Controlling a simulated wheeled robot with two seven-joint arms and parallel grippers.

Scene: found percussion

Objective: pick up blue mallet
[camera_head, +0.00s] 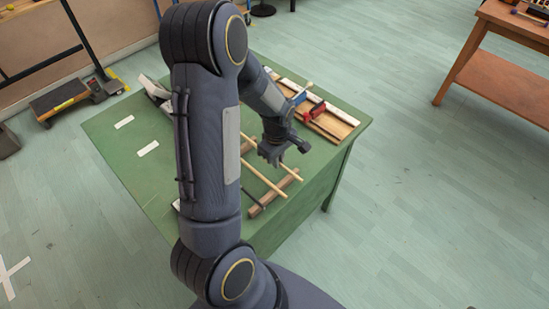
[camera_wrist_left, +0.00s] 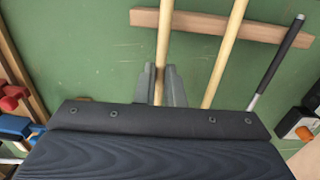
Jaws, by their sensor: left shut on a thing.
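My left gripper (camera_head: 270,153) is low over the green table. In the left wrist view its fingers (camera_wrist_left: 162,85) are shut on a pale wooden mallet shaft (camera_wrist_left: 165,35). A second pale shaft (camera_wrist_left: 227,50) runs beside it, outside the fingers; it also shows in the head view (camera_head: 265,179). Both shafts cross a brown wooden bar (camera_wrist_left: 195,22). No mallet head is visible, so I cannot tell the held mallet's colour from its head. My right gripper is not in view.
The green table (camera_head: 115,155) also holds red clamp-like parts (camera_head: 315,110) and a blue one (camera_head: 300,97) beside wooden strips. A dark-handled metal rod (camera_wrist_left: 280,60) lies right of the shafts in the wrist view. A brown table (camera_head: 505,75) stands apart at right.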

